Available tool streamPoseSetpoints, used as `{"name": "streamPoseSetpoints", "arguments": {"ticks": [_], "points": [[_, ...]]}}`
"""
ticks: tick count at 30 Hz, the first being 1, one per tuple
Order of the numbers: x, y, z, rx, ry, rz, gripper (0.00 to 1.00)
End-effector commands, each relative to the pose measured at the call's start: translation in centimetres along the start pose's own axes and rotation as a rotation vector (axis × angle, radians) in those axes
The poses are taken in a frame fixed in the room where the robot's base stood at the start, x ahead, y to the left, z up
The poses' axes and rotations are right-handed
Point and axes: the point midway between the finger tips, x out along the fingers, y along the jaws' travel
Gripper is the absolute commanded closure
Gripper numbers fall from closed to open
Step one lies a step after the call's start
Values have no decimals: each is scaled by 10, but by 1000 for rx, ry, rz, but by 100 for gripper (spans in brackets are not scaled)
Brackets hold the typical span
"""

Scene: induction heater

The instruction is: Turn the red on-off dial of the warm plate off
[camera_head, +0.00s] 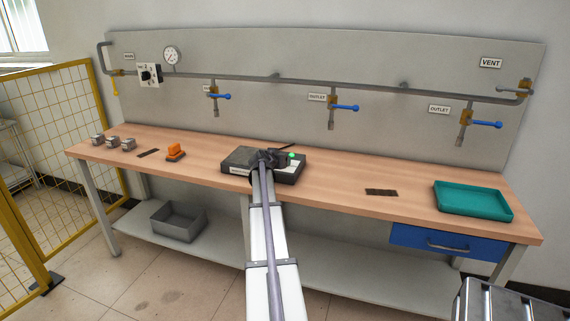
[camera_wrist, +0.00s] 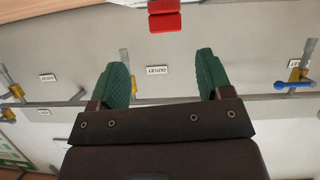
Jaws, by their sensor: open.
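The warm plate (camera_head: 290,173) is a dark grey, flat box near the middle of the bench, with a lit green spot on top. My arm covers its middle in the head view, and no red dial shows there. In the wrist view a red block-like part (camera_wrist: 165,22), likely the dial, shows at the top edge, partly cut off. It lies beyond my fingertips, roughly midway between them across the picture. My gripper (camera_wrist: 162,58) has two green fingers set wide apart with nothing between them. In the head view my gripper (camera_head: 268,157) is over the warm plate; contact cannot be told.
An orange block (camera_head: 176,152) and several small metal blocks (camera_head: 113,142) stand left on the bench. A teal tray (camera_head: 474,211) stands at the right. A pipe with blue-handled outlets (camera_head: 345,107) runs along the back panel. Bench around the plate is mostly clear.

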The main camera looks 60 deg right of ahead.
Motion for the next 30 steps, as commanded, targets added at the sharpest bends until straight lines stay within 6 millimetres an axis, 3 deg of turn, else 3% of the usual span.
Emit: {"name": "streamPoseSetpoints", "arguments": {"ticks": [8,11,21,25,30], "points": [[0,-3,-3,74,30,-29,28],[13,-5,-2,73,29,-28,28],[89,-8,-3,73,28,-29,28],[102,-7,-5,72,28,-29,28],[102,-7,-6,72,28,-29,28]]}}
